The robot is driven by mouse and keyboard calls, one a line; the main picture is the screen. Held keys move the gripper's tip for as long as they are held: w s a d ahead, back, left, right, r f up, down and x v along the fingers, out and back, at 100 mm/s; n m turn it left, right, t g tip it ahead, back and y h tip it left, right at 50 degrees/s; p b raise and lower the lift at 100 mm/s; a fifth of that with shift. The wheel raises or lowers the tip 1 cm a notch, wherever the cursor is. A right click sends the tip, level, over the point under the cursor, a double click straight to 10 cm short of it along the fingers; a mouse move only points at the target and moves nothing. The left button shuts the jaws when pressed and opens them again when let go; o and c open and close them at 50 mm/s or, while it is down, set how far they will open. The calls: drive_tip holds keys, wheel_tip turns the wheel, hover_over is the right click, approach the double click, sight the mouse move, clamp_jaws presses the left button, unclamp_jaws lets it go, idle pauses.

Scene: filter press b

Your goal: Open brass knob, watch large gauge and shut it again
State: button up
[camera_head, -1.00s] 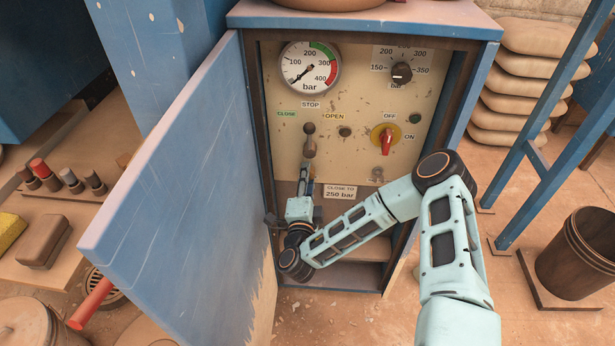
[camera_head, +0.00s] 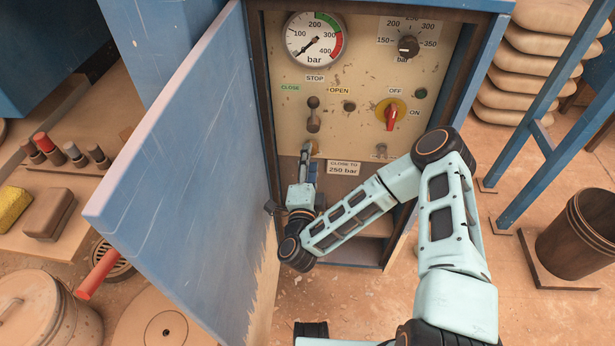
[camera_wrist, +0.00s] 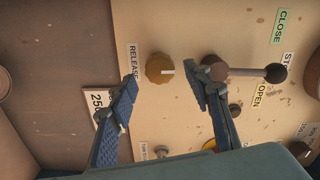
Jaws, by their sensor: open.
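The brass knob (camera_wrist: 159,68), with a pale mark on its face, sits beside the RELEASE label in the wrist view. In the head view it (camera_head: 313,146) is partly hidden behind my gripper (camera_head: 306,151). My gripper also shows in the wrist view (camera_wrist: 163,84), with its fingers apart and empty. The knob lies in line with the gap, slightly beyond the fingertips; I see no contact. The large gauge (camera_head: 314,39) is at the panel's upper left in the head view. Its needle points lower left, near the bottom of the scale.
Above the knob is a dark-ended lever (camera_head: 313,113). A red switch on yellow (camera_head: 390,115) and a small dial (camera_head: 408,46) are to the right. The open blue door (camera_head: 185,165) stands close left of my arm. A "CLOSE TO 250 bar" plate (camera_head: 344,168) is just right.

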drive_tip(key=s, duration=0.8)
drive_tip(key=shift+a, duration=0.15)
drive_tip(key=shift+s, duration=0.1)
idle(0.5)
